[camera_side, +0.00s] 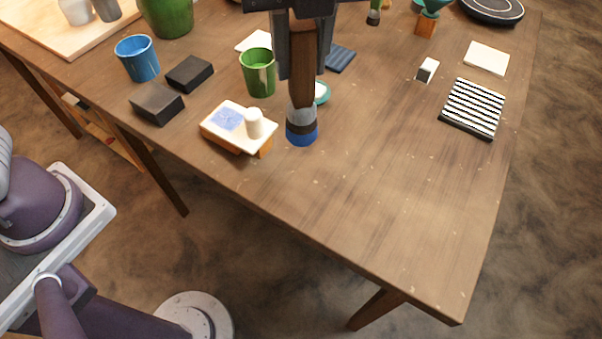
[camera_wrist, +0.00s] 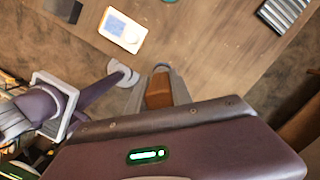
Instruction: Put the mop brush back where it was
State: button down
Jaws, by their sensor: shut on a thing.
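The mop brush (camera_side: 302,122) has a brown handle, a pale grey collar and a blue-banded tip. It hangs upright, tip down, in my gripper (camera_side: 302,70). I cannot tell whether its tip touches the table. My gripper is shut on the brown handle, which also shows between the fingers in the wrist view (camera_wrist: 158,92). A green mug (camera_side: 258,76) stands just left of the brush in the side view. A small teal-rimmed dish (camera_side: 322,94) is partly hidden behind the brush.
A white-topped block (camera_side: 222,122) with a white cylinder stands left of the brush. Dark blocks (camera_side: 158,104) and a blue mug (camera_side: 138,60) are farther left. A striped pad (camera_side: 473,108) and white tile (camera_side: 486,58) lie right. The table's (camera_side: 400,200) front right is clear.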

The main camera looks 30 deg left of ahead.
aim_at(300, 135)
notch_tip(300, 135, down, 14)
jog(key=shift+r, duration=0.25)
jog(key=shift+f, duration=0.15)
jog(key=c, duration=1.1)
grip_release()
jog(key=shift+c, duration=0.2)
